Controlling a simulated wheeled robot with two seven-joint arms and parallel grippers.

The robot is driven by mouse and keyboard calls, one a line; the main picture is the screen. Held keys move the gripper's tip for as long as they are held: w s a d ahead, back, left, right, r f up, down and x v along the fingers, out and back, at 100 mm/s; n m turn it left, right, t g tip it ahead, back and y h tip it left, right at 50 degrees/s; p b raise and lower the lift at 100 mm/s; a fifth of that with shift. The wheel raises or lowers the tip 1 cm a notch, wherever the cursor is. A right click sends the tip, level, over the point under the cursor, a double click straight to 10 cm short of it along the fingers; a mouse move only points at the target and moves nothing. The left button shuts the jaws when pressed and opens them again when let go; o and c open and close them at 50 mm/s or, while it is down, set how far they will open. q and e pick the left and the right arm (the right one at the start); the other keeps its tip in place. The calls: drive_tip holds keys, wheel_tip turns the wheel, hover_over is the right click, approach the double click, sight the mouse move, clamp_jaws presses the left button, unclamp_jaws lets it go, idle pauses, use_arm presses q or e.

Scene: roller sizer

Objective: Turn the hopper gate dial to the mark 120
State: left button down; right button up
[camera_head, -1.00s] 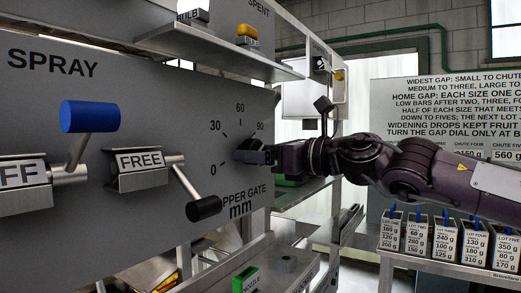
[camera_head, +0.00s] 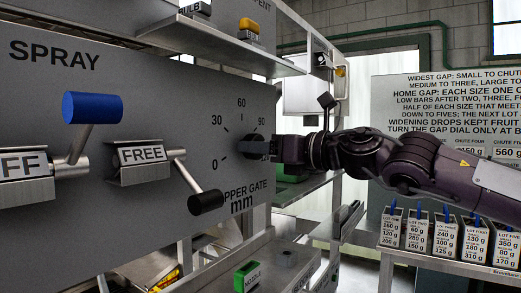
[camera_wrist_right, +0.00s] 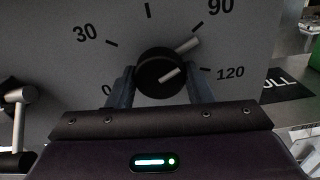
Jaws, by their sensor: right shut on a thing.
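The hopper gate dial is a round black knob (camera_wrist_right: 160,72) on the grey panel (camera_wrist_right: 60,90), with marks from 0 to 120 around it. In the right wrist view a pale bar at the knob points up-right, close to the 90 mark and short of the 120 mark (camera_wrist_right: 230,72). A second pale line crosses the knob's face. My right gripper (camera_wrist_right: 160,90) is shut on the knob, one finger on each side. In the head view my right gripper (camera_head: 274,147) reaches the knob from the right and hides part of the scale. My left gripper is not in view.
A lever with a black grip (camera_head: 206,202) sticks out left of the dial, by the FREE label (camera_head: 141,155). A blue-topped lever (camera_head: 92,107) stands further left. A shelf (camera_head: 215,45) juts out above. Labelled lot boxes (camera_head: 445,236) stand at lower right.

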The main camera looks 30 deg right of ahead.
drive_tip(key=m+p, duration=0.1)
drive_tip(key=m, duration=0.7)
drive_tip(key=shift+m+p, duration=0.3)
drive_tip(key=shift+p, duration=0.1)
drive_tip(key=shift+m, duration=0.3)
drive_tip(key=o, duration=1)
drive_tip(key=shift+s, duration=0.1)
